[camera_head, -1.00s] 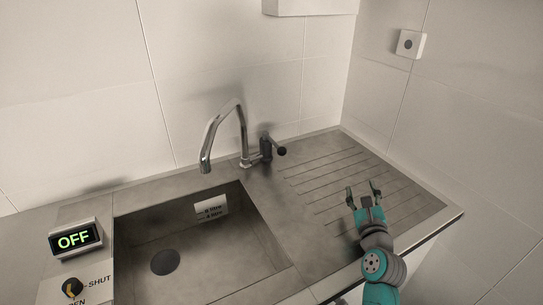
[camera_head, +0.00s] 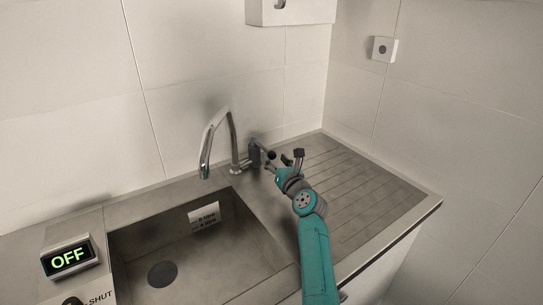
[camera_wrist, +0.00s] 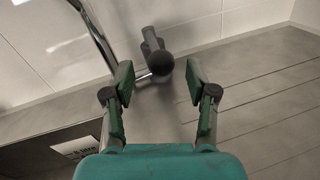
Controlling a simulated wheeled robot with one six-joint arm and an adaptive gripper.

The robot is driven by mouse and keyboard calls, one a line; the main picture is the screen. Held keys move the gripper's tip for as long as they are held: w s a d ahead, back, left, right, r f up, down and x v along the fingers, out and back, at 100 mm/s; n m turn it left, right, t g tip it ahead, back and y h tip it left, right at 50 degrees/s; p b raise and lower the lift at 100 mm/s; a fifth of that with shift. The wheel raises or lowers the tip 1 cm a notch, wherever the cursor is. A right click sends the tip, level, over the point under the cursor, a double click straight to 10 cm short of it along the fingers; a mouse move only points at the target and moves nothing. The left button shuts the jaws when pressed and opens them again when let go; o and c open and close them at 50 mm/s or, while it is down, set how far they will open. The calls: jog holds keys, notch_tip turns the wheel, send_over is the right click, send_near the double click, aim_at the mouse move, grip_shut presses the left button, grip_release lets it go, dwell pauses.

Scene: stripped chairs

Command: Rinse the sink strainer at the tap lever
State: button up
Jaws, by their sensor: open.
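The tap lever (camera_head: 256,154) is a dark upright body with a round black knob, just right of the chrome tap (camera_head: 232,145). In the wrist view the lever's black knob (camera_wrist: 161,64) lies between and just beyond my fingertips. My gripper (camera_head: 283,160) is open and empty, close to the knob; it also shows in the wrist view (camera_wrist: 157,82). I cannot tell whether a finger touches the knob. A dark round disc (camera_head: 162,274) lies on the basin floor; I cannot tell whether it is the strainer or the bare drain. No water shows at the spout.
The sink basin (camera_head: 130,240) has a printed label (camera_head: 204,216) on its back wall. The grooved drainboard (camera_head: 375,190) is bare. A display (camera_head: 70,260) reading OFF stands at left, above a dark knob (camera_head: 72,301) marked SHUT. A wall box (camera_head: 292,12) hangs above.

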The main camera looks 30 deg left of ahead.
aim_at(274, 157)
jog(key=shift+x, duration=1.8)
grip_shut()
